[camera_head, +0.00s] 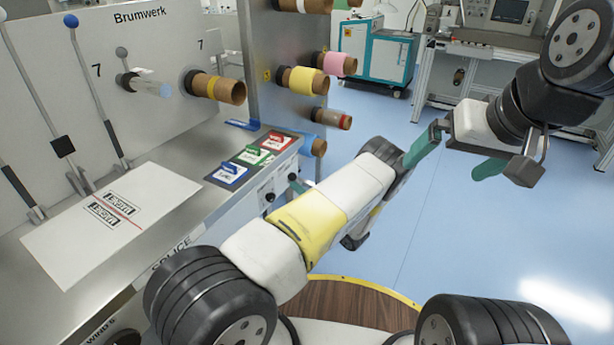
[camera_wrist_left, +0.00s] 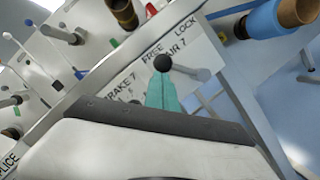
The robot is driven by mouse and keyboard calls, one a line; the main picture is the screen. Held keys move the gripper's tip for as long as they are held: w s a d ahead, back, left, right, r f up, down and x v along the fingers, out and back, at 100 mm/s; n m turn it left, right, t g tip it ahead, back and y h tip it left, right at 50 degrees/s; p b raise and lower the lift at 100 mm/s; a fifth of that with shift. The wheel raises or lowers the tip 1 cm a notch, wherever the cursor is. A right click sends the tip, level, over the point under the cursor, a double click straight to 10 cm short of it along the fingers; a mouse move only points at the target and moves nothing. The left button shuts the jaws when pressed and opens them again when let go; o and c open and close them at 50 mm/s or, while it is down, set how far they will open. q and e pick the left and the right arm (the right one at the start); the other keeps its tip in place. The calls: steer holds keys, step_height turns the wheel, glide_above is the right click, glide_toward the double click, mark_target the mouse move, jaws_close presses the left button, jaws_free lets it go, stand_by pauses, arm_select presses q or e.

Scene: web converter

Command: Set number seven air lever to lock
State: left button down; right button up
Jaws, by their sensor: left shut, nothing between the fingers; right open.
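The number seven air lever shows in the left wrist view as a black ball knob (camera_wrist_left: 163,62) on a grey stem, beside a white plate (camera_wrist_left: 200,60) lettered FREE, LOCK and AIR 7. I cannot tell for certain which setting it is at. My left gripper (camera_wrist_left: 161,82) is shut and empty, its teal fingertips right at the knob; I cannot tell whether they touch. In the head view, a bit of left gripper teal (camera_head: 302,186) shows near the front panel, the rest hidden by my arm. My right gripper (camera_head: 458,157) is open and empty over the floor.
Blue, green and red labelled blocks (camera_head: 252,155) sit on the ledge above the panel. Rolls on spindles (camera_head: 303,81) stick out behind it. A white printed sheet (camera_head: 108,215) lies on the splice table at left. Blue floor (camera_head: 400,240) is clear at right.

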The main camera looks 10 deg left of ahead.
arm_select(q)
steer(key=shift+r, duration=0.1)
steer(key=w+d+r+m+g+h, duration=0.1)
steer(key=w+d+r+m+h, duration=0.1)
steer(key=w+m, duration=0.5)
steer(key=r+m+h, duration=0.1)
steer(key=m, duration=0.5)
steer(key=shift+w+d+r+g, duration=0.2)
steer(key=shift+w+d+g, duration=0.1)
steer(key=shift+d+g, duration=0.1)
steer(key=shift+w+h, duration=0.1)
steer(key=shift+h, duration=0.2)
stand_by(0.5)
